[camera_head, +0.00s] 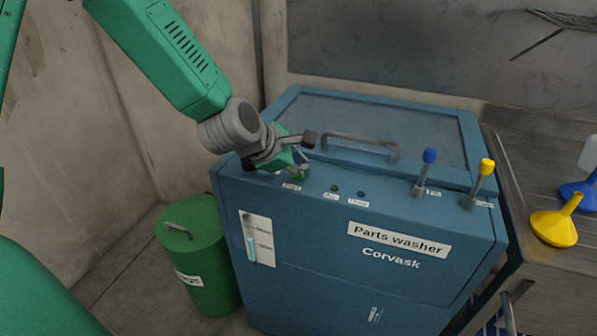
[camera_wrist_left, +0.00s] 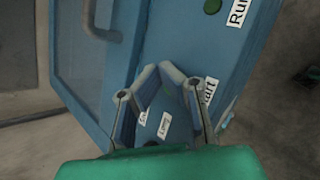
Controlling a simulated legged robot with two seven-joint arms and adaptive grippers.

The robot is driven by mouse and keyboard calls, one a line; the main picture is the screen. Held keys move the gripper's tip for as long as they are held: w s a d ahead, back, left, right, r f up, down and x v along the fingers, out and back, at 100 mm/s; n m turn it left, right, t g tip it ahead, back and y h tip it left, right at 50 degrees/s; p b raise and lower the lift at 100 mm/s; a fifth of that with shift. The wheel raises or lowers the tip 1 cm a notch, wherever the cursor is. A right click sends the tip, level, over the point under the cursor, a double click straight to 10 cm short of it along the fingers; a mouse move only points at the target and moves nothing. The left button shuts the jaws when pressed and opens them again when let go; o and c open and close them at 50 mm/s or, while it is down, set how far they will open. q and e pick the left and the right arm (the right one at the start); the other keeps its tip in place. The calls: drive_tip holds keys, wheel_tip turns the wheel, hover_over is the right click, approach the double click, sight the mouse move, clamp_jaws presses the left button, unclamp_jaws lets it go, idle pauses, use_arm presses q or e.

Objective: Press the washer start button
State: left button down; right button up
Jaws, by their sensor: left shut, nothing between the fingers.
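The blue parts washer (camera_head: 330,265) stands in the middle of the head view. Its sloped top front strip carries a "Start" label (camera_head: 291,187) at the left end. My left gripper (camera_head: 303,172) is shut and empty, low over the panel just above that label. The start button itself is hidden by the gripper in the head view. In the left wrist view the fingertips (camera_wrist_left: 162,70) point at the blue panel, and the partly covered "Start" label (camera_wrist_left: 210,90) is beside the right finger. I cannot tell whether the fingertips touch anything. My right gripper is not in view.
A green indicator (camera_head: 334,188) and a blue one (camera_head: 361,194) sit right of the gripper. The lid handle (camera_head: 360,146) rises behind it. A blue-topped lever (camera_head: 426,170) and a yellow-topped lever (camera_head: 480,182) stand farther right. A green bin (camera_head: 205,255) stands left.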

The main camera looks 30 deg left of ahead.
use_arm(q)
drive_tip(key=shift+a+f, duration=0.1)
drive_tip(key=shift+a, duration=0.15)
drive_tip(key=shift+d+f, duration=0.15)
drive_tip(key=shift+d, duration=0.25)
drive_tip(key=shift+a+f+b, duration=0.3)
drive_tip(key=shift+f+b, duration=0.05)
drive_tip(key=shift+d, duration=0.1)
drive_tip(key=shift+r, duration=0.25)
drive_tip(key=shift+a+r+p, duration=0.35)
drive_tip(key=shift+r+p, duration=0.35)
drive_tip(key=shift+p, duration=0.25)
